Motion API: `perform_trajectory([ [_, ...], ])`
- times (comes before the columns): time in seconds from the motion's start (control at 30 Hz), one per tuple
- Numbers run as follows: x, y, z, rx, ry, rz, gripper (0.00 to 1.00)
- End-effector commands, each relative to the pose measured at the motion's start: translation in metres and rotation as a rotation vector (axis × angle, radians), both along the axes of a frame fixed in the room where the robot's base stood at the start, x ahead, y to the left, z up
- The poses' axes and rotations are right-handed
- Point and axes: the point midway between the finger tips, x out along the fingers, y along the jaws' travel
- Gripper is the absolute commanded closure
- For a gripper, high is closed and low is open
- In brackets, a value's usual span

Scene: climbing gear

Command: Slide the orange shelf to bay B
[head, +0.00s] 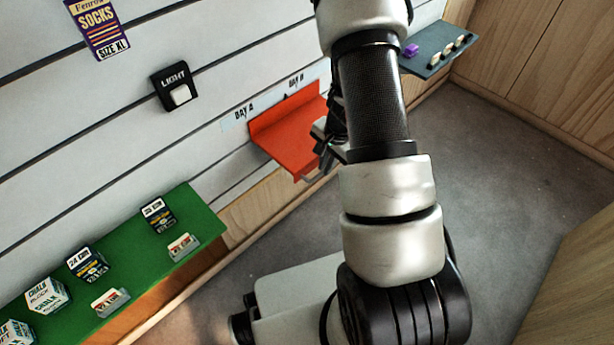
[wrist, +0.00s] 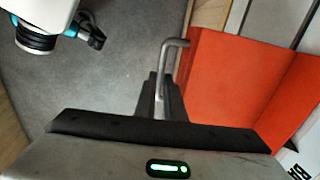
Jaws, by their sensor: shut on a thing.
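The orange shelf (head: 280,140) hangs on the slatted wall in the head view. Its left end is near the bay A label (head: 243,112), and the bay B label (head: 295,83) is above its back edge. My arm hides its right end. In the wrist view the shelf (wrist: 232,85) fills the right side, with a bent metal handle (wrist: 176,43) at its edge. My gripper (wrist: 164,88) is shut on this handle, its fingers on either side of the bar. In the head view my gripper (head: 324,132) is partly hidden behind my arm.
A green shelf (head: 205,215) with several boxes and price cards is at lower left. A dark shelf (head: 438,50) with small holds is at upper right. Grey floor is open on the right.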

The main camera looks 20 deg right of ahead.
Motion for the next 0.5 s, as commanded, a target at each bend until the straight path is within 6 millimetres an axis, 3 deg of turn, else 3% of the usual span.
perform_trajectory([
  [0.03,0.005,-0.014,0.001,-0.007,-0.002,-0.005,1.00],
  [0.2,0.016,-0.036,0.000,-0.005,-0.001,-0.005,1.00],
  [0.5,0.022,-0.047,0.000,-0.003,-0.002,-0.003,1.00],
])
